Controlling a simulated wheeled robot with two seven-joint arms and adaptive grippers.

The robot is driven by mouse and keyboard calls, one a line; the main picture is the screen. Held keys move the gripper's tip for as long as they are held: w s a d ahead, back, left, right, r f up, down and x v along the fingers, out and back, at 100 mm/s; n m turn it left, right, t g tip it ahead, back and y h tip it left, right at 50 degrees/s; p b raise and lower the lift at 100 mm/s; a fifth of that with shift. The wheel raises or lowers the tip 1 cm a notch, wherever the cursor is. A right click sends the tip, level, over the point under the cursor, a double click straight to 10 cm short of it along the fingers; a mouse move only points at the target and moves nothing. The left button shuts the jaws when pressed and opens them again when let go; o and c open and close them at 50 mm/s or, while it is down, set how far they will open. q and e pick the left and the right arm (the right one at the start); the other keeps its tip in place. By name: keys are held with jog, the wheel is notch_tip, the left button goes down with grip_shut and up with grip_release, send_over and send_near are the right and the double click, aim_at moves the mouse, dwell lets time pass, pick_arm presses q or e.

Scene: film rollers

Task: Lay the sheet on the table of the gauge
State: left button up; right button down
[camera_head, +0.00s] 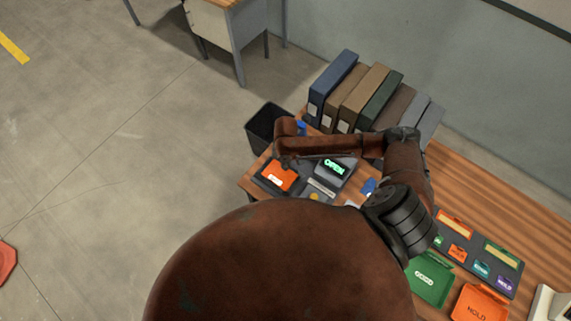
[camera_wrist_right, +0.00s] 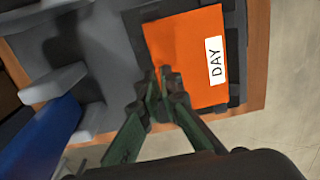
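An orange sheet marked DAY (camera_wrist_right: 190,58) lies over a dark tray at the table's edge; it also shows in the head view (camera_head: 279,177). My right gripper (camera_wrist_right: 162,84) is over the sheet's edge, its fingertips together; whether they touch the sheet is unclear. In the head view the right arm hides its fingertips. A grey device with a lit OPEN display (camera_head: 335,165), which looks like the gauge, stands beside the sheet, partly behind my arm. A grey surface with a blue part (camera_wrist_right: 45,140) shows in the wrist view. My left gripper is not in view.
Several binders (camera_head: 335,85) stand behind the gauge. A dark bin (camera_head: 263,128) is on the floor beside the table. A green tray (camera_head: 430,280), an orange HOLD tray (camera_head: 478,303) and a dark holder with coloured labels (camera_head: 470,262) lie to the right.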

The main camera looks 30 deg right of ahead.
jog(key=shift+f+p, duration=0.15)
jog(key=shift+p, duration=0.35)
jog(key=c, duration=2.1)
grip_release()
jog(key=shift+o, duration=0.8)
jog(key=shift+o, duration=1.3)
jog(key=shift+r+p, duration=3.55)
jog(key=shift+p, duration=0.75)
